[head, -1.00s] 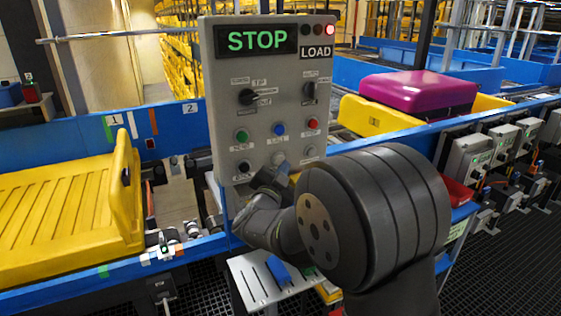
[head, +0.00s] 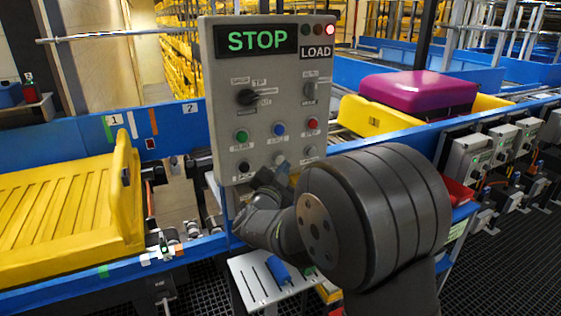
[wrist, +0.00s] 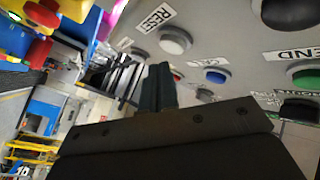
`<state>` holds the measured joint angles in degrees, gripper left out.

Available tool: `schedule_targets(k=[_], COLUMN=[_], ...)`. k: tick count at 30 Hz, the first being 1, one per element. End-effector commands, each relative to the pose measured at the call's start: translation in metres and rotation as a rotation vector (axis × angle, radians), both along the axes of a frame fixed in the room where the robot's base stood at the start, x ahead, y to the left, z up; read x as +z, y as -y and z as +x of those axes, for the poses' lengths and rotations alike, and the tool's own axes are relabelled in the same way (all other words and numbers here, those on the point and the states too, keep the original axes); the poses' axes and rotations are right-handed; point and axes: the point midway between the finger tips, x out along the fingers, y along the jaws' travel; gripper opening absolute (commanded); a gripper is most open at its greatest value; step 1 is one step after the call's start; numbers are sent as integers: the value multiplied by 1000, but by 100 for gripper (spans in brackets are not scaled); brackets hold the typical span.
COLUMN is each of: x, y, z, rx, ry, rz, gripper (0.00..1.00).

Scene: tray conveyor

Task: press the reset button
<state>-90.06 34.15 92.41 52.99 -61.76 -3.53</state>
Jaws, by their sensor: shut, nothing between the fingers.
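The reset button is a pale round button (wrist: 175,40) under a RESET label in the wrist view. In the head view my gripper (head: 283,174) is at the panel's lower edge, partly hidden by my wrist. I cannot tell whether it touches the panel.
A yellow tray (head: 125,190) lies left; a purple case (head: 418,92) sits on the conveyor at right.

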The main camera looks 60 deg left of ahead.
Motion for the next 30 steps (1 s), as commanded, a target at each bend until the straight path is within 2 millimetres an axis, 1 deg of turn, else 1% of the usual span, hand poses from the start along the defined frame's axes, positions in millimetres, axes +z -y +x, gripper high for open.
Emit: schedule_targets(k=[13,22,30], x=[0,0,0], y=[0,-8,-8], z=[0,0,0], rx=[0,0,0], ry=[0,0,0], rz=[0,0,0], gripper=[0,0,0])
